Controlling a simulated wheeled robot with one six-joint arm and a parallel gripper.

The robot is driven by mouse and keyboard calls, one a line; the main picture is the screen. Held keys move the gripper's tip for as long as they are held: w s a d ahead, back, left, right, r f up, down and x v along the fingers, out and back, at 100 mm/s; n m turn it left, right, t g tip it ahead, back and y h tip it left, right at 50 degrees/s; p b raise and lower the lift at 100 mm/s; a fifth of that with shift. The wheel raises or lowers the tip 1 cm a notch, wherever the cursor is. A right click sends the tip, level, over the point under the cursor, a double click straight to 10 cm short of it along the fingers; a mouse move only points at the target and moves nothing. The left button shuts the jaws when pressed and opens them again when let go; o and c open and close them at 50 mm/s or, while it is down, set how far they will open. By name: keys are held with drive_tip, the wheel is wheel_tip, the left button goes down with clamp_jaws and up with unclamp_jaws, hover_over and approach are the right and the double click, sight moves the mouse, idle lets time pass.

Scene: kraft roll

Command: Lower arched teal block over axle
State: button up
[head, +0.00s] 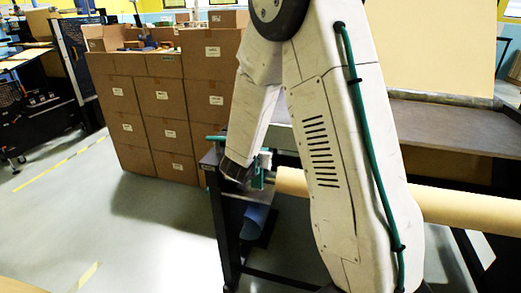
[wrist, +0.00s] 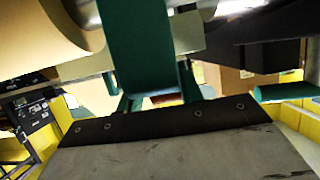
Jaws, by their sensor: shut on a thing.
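The arched teal block (wrist: 140,50) fills the top middle of the wrist view, close to the camera. My gripper (wrist: 158,88) is shut on it; its wide dark-edged body spans the bottom of that view. In the head view my gripper (head: 238,172) is beside the frame at the near end of the kraft roll (head: 455,206), and a sliver of the teal block (head: 258,180) shows at its right. The roll (wrist: 45,30) also shows left of the block in the wrist view. The axle under the block is not clearly visible, so I cannot tell whether they touch.
My arm hides much of the roll and its stand in the head view. Stacked cardboard boxes (head: 160,110) stand behind and left of the gripper. A blue rolled item (head: 256,221) lies low inside the dark frame (head: 222,225).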

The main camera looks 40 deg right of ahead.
drive_tip(key=shift+f, duration=1.7)
drive_tip(key=o, duration=1.2)
drive_tip(key=v, duration=0.7)
drive_tip(key=shift+s+a+r, duration=0.15)
drive_tip(key=shift+s+a, duration=0.05)
drive_tip(key=shift+a, duration=0.1)
